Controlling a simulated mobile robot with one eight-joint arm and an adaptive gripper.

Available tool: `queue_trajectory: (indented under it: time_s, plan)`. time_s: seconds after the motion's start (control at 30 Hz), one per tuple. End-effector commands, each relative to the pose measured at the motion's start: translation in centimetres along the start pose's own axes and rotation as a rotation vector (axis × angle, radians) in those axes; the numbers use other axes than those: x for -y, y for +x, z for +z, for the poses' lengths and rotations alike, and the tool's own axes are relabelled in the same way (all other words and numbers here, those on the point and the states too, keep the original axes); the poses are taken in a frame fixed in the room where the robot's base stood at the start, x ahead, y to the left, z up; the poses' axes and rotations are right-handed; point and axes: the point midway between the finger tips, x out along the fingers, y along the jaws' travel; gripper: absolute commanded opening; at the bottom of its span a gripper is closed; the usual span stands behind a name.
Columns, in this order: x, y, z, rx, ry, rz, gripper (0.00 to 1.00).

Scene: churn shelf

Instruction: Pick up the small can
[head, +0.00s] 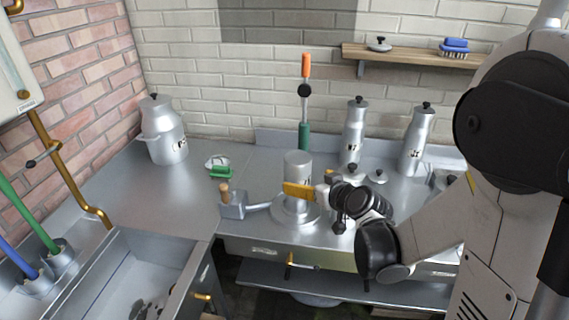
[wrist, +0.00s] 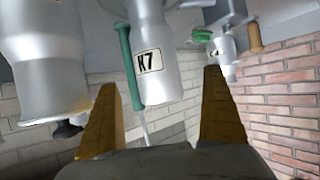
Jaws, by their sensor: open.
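A slim metal can with a black-knobbed lid (head: 353,135) stands upright on the counter, with a dark label. A similar labelled can (head: 415,142) stands to its right. I cannot tell for sure which one is the small can.
A larger churn (head: 163,135) stands in the left corner. A sink (head: 125,250) is in front left. The left counter has free room.

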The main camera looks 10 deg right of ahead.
Motion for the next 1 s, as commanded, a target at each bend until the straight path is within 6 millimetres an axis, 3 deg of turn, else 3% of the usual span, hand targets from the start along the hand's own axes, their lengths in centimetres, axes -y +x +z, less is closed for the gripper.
queue_trajectory:
  time_s: [0.47,0.77,1.0]
  plan:
    - [-0.9,4.1,0.7,-0.037,-0.010,0.010,0.97]
    - [-0.7,8.4,0.7,-0.036,-0.010,0.010,0.97]
    - [-0.7,8.7,0.5,-0.037,-0.009,0.011,0.97]
